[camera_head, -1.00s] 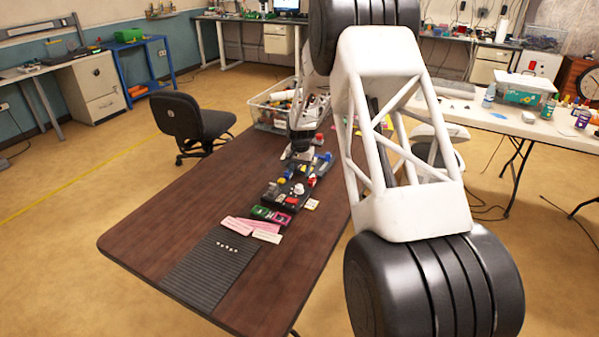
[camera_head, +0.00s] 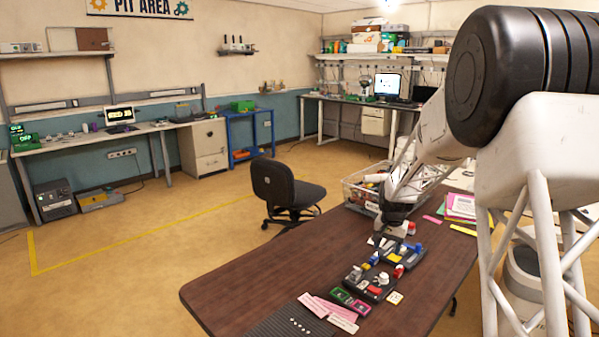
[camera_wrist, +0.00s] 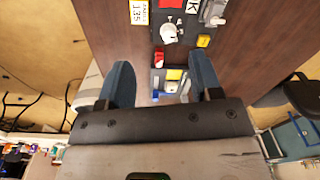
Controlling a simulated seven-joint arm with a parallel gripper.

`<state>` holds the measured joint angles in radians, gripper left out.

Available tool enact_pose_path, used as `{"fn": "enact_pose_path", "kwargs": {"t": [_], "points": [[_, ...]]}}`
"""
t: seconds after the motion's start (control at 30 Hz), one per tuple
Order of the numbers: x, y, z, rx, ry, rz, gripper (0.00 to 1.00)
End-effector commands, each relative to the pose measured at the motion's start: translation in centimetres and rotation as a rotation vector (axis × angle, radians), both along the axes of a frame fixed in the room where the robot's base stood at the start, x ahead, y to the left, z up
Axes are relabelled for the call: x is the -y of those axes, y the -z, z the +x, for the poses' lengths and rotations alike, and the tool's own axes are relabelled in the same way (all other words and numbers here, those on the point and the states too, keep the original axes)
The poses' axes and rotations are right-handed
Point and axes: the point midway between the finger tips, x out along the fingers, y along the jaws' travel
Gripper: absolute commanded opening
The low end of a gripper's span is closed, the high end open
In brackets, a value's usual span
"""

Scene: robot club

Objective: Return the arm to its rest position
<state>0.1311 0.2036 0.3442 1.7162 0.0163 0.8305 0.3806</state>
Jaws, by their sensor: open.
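My arm reaches in from the right in the head view, over a dark wooden table (camera_head: 235,290). My gripper (camera_head: 379,240) points down above the far part of the table. In the wrist view my gripper (camera_wrist: 160,75) shows two blue fingers spread apart with nothing held between them. Black boards with coloured parts lie below it: a nearer board (camera_head: 368,284) and a farther one (camera_head: 405,254). In the wrist view a board (camera_wrist: 180,38) with a white knob, red and yellow parts lies ahead of and between the fingers. The fingertips' height above it is unclear.
A clear bin of parts (camera_head: 362,193) stands at the table's far end, close behind my gripper. Pink cards (camera_head: 318,306) and a ribbed black mat (camera_head: 275,326) lie near the front. The left part of the table is bare. A black chair (camera_head: 285,190) stands beyond the table.

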Motion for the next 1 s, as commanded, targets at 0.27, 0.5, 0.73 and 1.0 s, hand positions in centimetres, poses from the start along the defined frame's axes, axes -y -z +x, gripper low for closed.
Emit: {"fn": "enact_pose_path", "kwargs": {"t": [0.27,0.5,0.73,1.0], "points": [[-2.0,-5.6,-5.8,0.026,-0.068,-0.009,0.59],[-3.5,-9.5,-11.2,0.045,-0.122,-0.017,0.59],[-4.9,-12.6,-16.6,0.065,-0.176,-0.025,0.59],[-6.3,-15.2,-23.1,0.087,-0.239,-0.035,0.59]]}}
